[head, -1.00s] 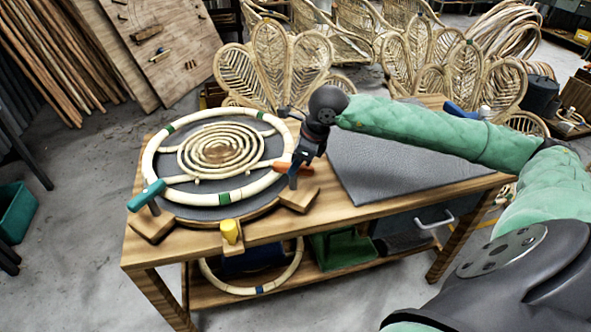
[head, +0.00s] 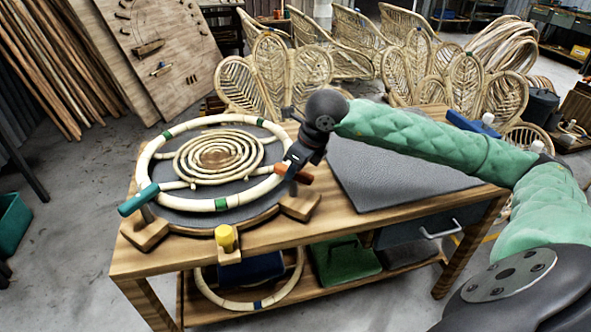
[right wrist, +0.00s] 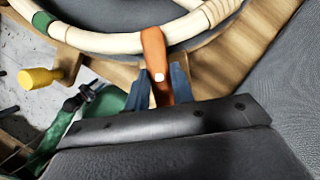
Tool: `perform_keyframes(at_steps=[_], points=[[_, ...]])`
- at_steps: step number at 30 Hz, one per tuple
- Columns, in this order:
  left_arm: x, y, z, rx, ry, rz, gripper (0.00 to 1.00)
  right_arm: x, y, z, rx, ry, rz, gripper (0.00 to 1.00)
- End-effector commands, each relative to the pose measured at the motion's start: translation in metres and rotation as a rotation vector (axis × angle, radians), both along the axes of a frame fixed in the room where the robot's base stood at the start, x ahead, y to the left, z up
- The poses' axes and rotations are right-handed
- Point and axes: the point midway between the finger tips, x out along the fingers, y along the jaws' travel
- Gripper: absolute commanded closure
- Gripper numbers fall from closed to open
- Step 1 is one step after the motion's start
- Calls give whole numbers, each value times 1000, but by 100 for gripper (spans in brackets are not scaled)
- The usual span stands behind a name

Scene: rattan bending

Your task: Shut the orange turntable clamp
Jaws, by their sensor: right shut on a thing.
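The orange turntable clamp (head: 305,178) is at the right edge of the round turntable (head: 235,187), on a wooden block. A pale rattan ring (head: 153,160) with green bands and a coiled centre lies on the turntable. My right gripper (head: 292,167) comes down over the orange clamp and partly hides it. The gripper is shut on this handle. My left gripper is out of view.
A teal clamp (head: 138,200) is at the turntable's left and a yellow clamp (head: 225,238) at its front. A grey mat (head: 390,170) covers the bench's right side. Rattan chair frames (head: 270,75) stand behind the bench. A blue object (head: 465,122) is at the back right.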

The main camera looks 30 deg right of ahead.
Motion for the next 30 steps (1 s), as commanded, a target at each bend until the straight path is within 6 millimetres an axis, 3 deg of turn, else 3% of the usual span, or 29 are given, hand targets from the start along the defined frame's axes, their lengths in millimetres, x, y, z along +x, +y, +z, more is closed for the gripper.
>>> perform_keyframes(at_steps=[8, 9, 12, 23, 30], points=[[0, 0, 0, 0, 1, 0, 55, 1, -1, 1, 0, -2, -3, 99], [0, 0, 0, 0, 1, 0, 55, 1, -1, 1, 0, -2, -2, 74], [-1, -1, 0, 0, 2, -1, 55, 1, -1, 1, -1, -2, -2, 55], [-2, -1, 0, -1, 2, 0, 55, -1, -1, 4, -1, -2, -2, 55], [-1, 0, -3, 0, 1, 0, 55, -12, -7, 33, -2, -3, -1, 55]])
